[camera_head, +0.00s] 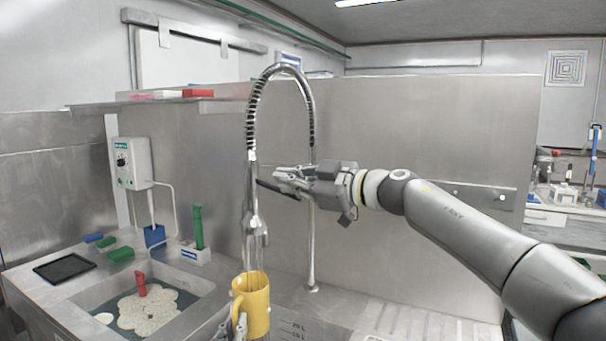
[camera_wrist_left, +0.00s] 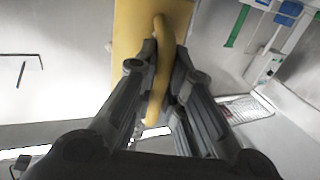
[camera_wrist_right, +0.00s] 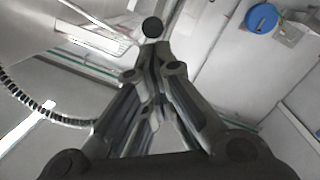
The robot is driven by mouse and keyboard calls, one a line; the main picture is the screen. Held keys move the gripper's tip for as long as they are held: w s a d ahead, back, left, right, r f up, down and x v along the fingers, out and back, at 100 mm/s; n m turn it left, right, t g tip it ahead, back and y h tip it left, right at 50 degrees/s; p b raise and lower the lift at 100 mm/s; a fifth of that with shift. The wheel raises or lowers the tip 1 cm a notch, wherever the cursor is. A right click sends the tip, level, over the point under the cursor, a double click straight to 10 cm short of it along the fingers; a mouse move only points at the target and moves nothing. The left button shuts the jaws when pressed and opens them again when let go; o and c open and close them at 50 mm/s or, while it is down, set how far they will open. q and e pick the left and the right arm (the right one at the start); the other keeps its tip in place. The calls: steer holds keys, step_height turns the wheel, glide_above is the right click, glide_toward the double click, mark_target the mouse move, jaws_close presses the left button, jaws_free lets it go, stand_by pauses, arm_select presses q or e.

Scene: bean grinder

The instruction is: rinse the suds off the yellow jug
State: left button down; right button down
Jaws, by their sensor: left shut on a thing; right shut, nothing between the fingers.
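The yellow jug (camera_head: 256,306) is at the bottom centre of the head view, upright, below the spray head (camera_head: 254,232) of the tap. No suds show on its visible side; its base is cut off. My left gripper (camera_wrist_left: 158,88) is shut on the jug's handle (camera_wrist_left: 160,65), with the jug body (camera_wrist_left: 132,30) beyond. My right gripper (camera_head: 272,184) is shut and empty, level with the tap's upper part and above the spray head. I cannot tell whether it touches the tap. A pale streak runs between spray head and jug; I cannot tell if it is water.
The sink (camera_head: 188,301) at left holds foam (camera_head: 150,313) and a red object (camera_head: 141,284). Green and blue blocks and a black tray (camera_head: 64,268) lie on its left rim. A green upright item (camera_head: 198,228) stands behind. The tap's coiled hose (camera_head: 252,115) arches above.

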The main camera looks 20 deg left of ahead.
steer(key=s+d+r, duration=0.3)
steer(key=s+d, duration=0.1)
steer(key=d, duration=0.6)
steer(key=a+f+n+t+y, duration=0.1)
steer(key=a+f+n+y, duration=0.15)
steer(key=f+n, duration=0.75)
steer(key=a+f+n+t+y, duration=0.1)
steer(key=f+n+y, duration=0.2)
steer(key=f+n, duration=0.65)
steer(key=w+a+r+n, duration=0.2)
steer(key=w+a+r, duration=0.1)
steer(key=a+r, duration=0.5)
steer(key=shift+w+r, duration=0.35)
steer(key=shift+r, duration=0.45)
stand_by(0.4)
